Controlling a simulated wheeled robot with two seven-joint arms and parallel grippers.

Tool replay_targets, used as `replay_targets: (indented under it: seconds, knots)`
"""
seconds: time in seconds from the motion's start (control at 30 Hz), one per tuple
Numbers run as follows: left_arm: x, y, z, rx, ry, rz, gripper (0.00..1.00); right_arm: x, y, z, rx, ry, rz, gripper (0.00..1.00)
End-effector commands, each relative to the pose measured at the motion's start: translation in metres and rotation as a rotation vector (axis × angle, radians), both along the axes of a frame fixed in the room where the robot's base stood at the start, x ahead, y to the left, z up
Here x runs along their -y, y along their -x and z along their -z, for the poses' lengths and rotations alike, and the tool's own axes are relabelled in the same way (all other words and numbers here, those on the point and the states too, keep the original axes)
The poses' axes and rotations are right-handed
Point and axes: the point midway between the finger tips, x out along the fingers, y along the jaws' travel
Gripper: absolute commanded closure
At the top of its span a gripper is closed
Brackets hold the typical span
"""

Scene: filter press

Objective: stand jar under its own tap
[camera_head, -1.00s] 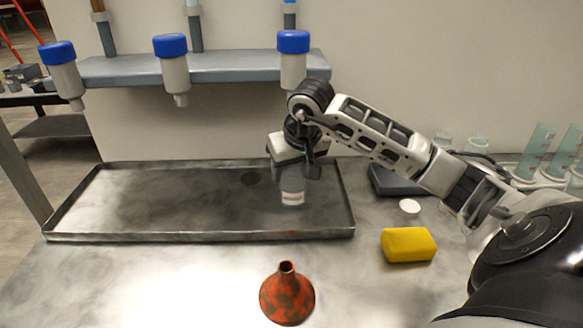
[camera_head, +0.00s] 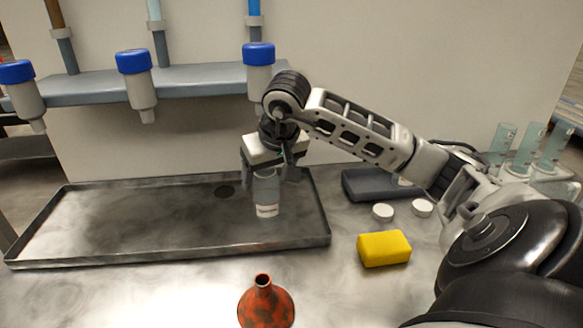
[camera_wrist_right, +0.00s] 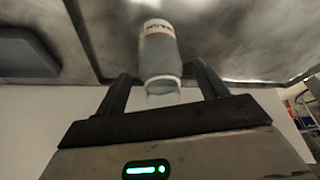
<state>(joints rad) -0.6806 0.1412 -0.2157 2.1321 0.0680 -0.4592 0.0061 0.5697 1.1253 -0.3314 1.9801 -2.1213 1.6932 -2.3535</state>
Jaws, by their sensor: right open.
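A pale grey jar (camera_head: 267,196) with a white label stands upright on the right part of the metal tray (camera_head: 120,258). It is roughly below and in front of the right blue-capped tap (camera_head: 258,55); the exact depth is hard to judge. My right gripper (camera_head: 273,172) is open at the jar's upper part. In the right wrist view the jar (camera_wrist_right: 160,52) lies between the spread fingers (camera_wrist_right: 163,85), with a gap visible beside it. The other taps, middle (camera_head: 135,75) and left (camera_head: 20,90), hang from the same shelf. My left gripper is not in view.
A red-brown flask (camera_head: 266,304) stands in front of the tray. A yellow block (camera_head: 384,249), two white lids (camera_head: 383,212) and a dark grey pad (camera_head: 365,186) lie to the right. Clear glassware (camera_head: 525,150) stands at the far right. The tray's left side is empty.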

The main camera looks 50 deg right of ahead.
Motion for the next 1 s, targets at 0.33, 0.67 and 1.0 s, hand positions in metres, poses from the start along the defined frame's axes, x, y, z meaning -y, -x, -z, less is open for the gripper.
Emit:
replay_targets:
  seconds: [0.33, 0.67, 1.0]
  knots:
    - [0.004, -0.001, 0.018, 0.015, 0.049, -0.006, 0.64, -0.022, 0.076, 0.009, -0.008, 0.011, -0.001, 0.28]
    - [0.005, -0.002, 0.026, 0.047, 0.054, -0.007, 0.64, -0.030, 0.099, 0.006, -0.005, 0.005, -0.002, 0.28]
    - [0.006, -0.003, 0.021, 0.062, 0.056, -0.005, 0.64, -0.033, 0.103, 0.004, -0.006, 0.000, -0.001, 0.28]
